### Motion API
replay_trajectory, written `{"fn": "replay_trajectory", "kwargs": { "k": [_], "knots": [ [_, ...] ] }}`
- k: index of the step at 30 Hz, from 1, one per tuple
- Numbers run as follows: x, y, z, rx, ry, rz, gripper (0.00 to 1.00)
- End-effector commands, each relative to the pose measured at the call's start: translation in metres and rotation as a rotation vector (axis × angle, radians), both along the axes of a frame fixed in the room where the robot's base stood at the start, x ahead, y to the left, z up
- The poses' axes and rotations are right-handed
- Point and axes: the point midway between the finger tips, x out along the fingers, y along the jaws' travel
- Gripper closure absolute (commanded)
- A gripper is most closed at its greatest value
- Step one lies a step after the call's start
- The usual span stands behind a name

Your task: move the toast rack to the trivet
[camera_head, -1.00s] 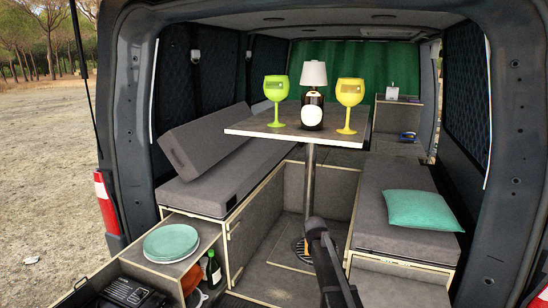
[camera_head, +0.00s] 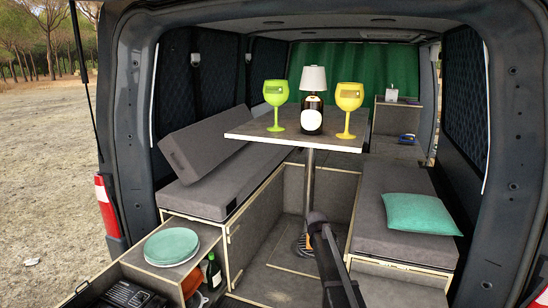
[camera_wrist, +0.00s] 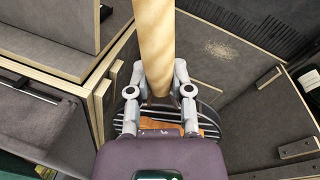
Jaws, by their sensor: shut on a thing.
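In the wrist view my gripper (camera_wrist: 160,75) has its grey fingers closed in on both sides of a tan, rounded piece that runs out of the top edge. In the head view a small orange patch (camera_head: 302,243) shows at the foot of the table post, beside my dark arm. My fingertips are hidden there.
The table (camera_head: 270,133) on its post carries a green goblet (camera_head: 276,95), a yellow goblet (camera_head: 348,98) and a lamp (camera_head: 312,105). Benches flank the floor. A teal cushion (camera_head: 422,213) lies right. Teal plates (camera_head: 171,246) and a bottle (camera_head: 213,272) are at lower left.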

Motion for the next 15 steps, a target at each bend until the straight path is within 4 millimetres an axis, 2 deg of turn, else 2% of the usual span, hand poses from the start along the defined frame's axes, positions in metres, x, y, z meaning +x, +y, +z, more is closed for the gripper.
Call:
{"fn": "replay_trajectory", "kwargs": {
  "k": [3, 15],
  "knots": [
    [0.014, -0.004, 0.008, 0.0, -0.001, 0.0, 1.0],
    [0.045, -0.01, 0.023, 0.0, -0.001, 0.006, 1.0]
  ]
}}
